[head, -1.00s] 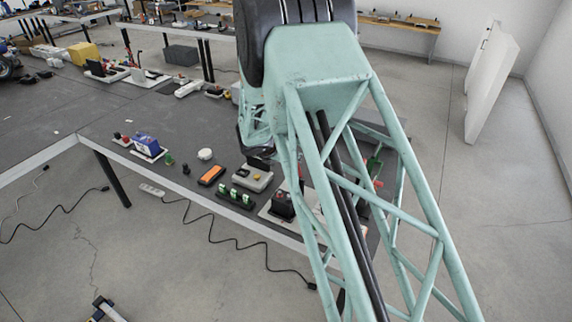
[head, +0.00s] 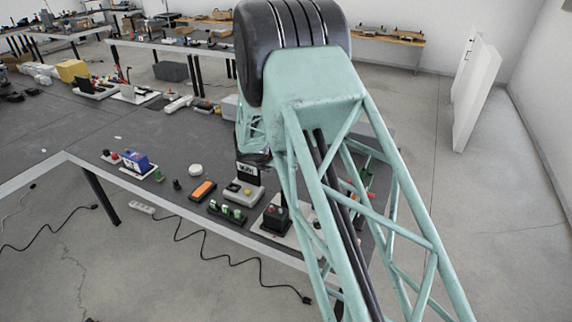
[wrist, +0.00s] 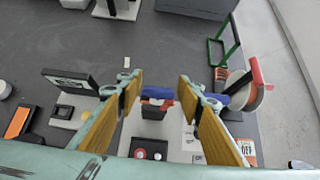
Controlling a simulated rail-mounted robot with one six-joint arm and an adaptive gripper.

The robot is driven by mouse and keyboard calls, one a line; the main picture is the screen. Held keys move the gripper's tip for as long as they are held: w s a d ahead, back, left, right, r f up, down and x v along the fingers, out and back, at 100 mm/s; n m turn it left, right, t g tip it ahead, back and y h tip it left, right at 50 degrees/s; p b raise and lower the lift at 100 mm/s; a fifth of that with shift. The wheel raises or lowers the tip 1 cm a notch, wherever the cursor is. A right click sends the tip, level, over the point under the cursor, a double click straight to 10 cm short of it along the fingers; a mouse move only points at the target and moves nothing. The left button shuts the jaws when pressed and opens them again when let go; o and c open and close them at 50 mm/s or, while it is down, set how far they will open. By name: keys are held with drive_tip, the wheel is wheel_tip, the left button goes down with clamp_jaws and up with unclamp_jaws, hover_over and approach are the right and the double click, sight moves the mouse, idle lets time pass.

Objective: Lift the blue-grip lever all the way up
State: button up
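My gripper (wrist: 160,82) is open in the wrist view, with its two yellow-padded fingers spread apart. A blue grip (wrist: 156,92), lying crosswise with red and dark parts just below it, shows in the gap between the fingers. It appears apart from both pads; its depth relative to the fingertips is hard to tell. A dark box with a red button (wrist: 142,153) on a pale plate lies below it in the picture. In the head view a black box with a red top (head: 276,216) stands on a white plate at the table's front; my arm hides the gripper there.
Right of the gripper are a white disc with a red handle (wrist: 257,76) and a green frame (wrist: 224,50). To the left are a grey device with a raised dark display (wrist: 68,82) and an orange device (wrist: 18,122). A blue device (head: 138,160) stands farther left on the table.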

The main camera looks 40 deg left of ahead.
drive_tip(key=shift+o, duration=0.4)
drive_tip(key=shift+s+d, duration=0.1)
drive_tip(key=shift+s, duration=0.15)
drive_tip(key=shift+s+r, duration=0.1)
drive_tip(key=shift+r, duration=0.05)
drive_tip(key=v, duration=1.1)
drive_tip(key=shift+d+r, duration=0.1)
drive_tip(key=shift+r, duration=0.05)
idle(0.4)
